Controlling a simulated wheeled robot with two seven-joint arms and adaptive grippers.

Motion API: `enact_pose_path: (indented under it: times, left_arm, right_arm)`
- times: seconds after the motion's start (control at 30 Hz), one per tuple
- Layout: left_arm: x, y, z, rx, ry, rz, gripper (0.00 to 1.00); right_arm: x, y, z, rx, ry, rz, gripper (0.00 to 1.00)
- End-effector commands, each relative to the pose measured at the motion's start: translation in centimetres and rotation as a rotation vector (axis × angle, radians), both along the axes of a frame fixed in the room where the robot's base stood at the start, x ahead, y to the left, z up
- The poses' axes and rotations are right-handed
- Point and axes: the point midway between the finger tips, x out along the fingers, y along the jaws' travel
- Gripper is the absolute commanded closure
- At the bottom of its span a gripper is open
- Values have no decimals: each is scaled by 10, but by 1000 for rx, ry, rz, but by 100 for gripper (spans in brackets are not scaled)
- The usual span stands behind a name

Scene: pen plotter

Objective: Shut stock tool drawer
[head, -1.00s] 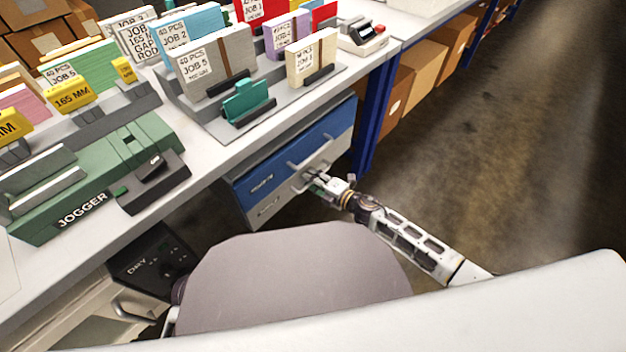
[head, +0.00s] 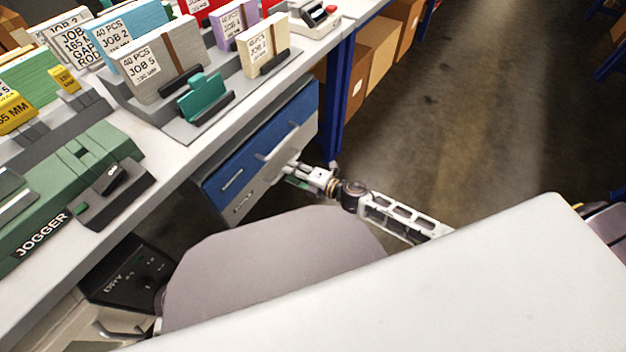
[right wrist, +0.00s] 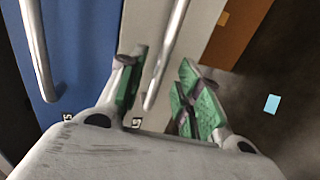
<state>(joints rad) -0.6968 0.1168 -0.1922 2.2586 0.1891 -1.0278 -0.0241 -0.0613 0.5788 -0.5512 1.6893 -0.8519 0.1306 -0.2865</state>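A drawer unit under the bench has a blue upper front (head: 245,165) and a light grey lower front (head: 248,203), each with a bar handle. The label lettering is too small to read. My right gripper (head: 291,172) is close in front of the grey front. In the right wrist view its two green-padded fingers stand apart, with the grey front's silver handle (right wrist: 168,50) showing between them; I cannot tell whether they touch it. The blue front (right wrist: 75,60) and its handle (right wrist: 38,50) are to the left there. I cannot tell how far either drawer stands out. My left gripper is not in view.
The white bench (head: 165,155) runs above the drawers, carrying the green jogger (head: 65,190) and racks of job cards. A blue bench leg (head: 337,100) and cardboard boxes (head: 378,52) stand beyond the drawers. A grey rounded surface (head: 275,265) is in front; open floor (head: 460,110) lies right.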

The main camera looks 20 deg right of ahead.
Motion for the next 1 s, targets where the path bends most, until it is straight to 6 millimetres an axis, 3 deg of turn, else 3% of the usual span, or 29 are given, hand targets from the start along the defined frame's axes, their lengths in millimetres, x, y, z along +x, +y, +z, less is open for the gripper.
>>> enact_pose_path:
  times: [1.0]
  left_arm:
    - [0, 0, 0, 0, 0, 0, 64]
  right_arm:
    - [-57, -46, 15, 0, 1, -1, 66]
